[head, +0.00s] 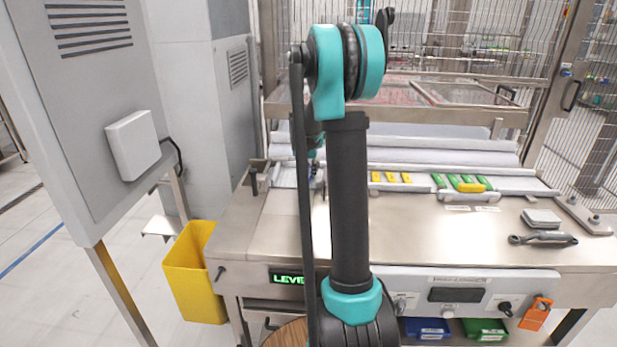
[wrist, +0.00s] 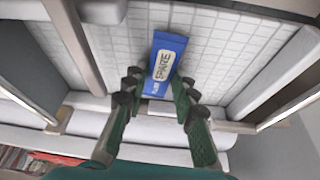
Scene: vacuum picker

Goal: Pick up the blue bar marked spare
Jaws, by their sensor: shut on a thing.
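The blue bar marked SPARE (wrist: 166,60) shows in the wrist view, with a pale label on its upper face. My gripper (wrist: 156,92) is shut on this bar, one dark green finger at each side of its near end. The far part of the bar sticks out beyond the fingertips over a white gridded surface. I cannot tell whether the bar is resting on that surface or held clear of it. In the head view my arm stands in front of the bar and hides the gripper.
In the head view, yellow bars (head: 391,177) and green bars (head: 453,181) lie on the white strip of the steel machine, right of my arm. One yellow bar (head: 471,188) lies across the green ones. A grey-handled tool (head: 543,239) lies at the right; a yellow bin (head: 196,280) stands left.

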